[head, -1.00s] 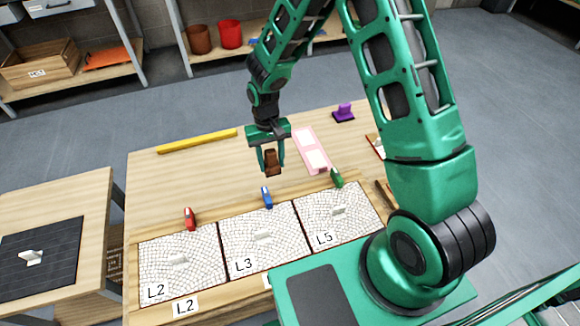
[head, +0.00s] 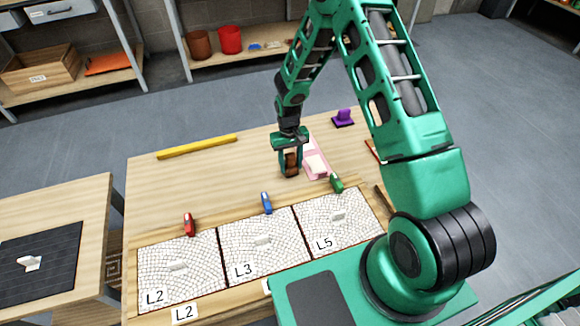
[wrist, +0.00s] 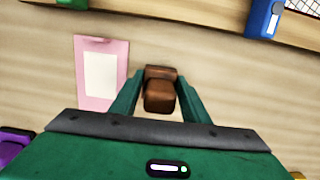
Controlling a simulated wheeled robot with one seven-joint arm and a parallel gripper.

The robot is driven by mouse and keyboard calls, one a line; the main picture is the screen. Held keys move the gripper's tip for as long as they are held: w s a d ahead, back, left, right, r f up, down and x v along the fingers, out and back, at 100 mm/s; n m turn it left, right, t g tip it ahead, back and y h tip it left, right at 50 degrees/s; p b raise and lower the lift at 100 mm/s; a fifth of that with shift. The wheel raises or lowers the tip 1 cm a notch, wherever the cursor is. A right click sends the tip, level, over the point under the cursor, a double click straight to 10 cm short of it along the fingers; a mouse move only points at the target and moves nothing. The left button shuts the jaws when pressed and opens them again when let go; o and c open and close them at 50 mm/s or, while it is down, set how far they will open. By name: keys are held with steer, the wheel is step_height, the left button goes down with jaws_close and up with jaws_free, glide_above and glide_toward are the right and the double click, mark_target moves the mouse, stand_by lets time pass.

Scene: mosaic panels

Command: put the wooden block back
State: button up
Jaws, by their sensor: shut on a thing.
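My gripper (head: 290,170) is shut on the brown wooden block (head: 291,160), whose end shows between the fingers. It is over the back part of the wooden table (head: 190,180), just left of a pink tray with a white sheet. In the wrist view the block (wrist: 160,92) sits between the two green fingers of my gripper (wrist: 160,84). I cannot tell whether the block touches the table.
The pink tray (wrist: 89,100) lies beside the gripper. Red (head: 190,224), blue (head: 266,203) and green (head: 337,184) clamps stand behind the white mosaic panels (head: 262,243). A yellow bar (head: 197,147) and purple object (head: 343,117) lie at the back.

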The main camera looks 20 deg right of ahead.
steer(key=shift+f, duration=0.65)
steer(key=o, duration=1.2)
steer(key=shift+c, duration=0.2)
steer(key=r, duration=0.4)
steer(key=w+r, duration=0.1)
steer(key=r, duration=0.7)
steer(key=shift+w, duration=0.25)
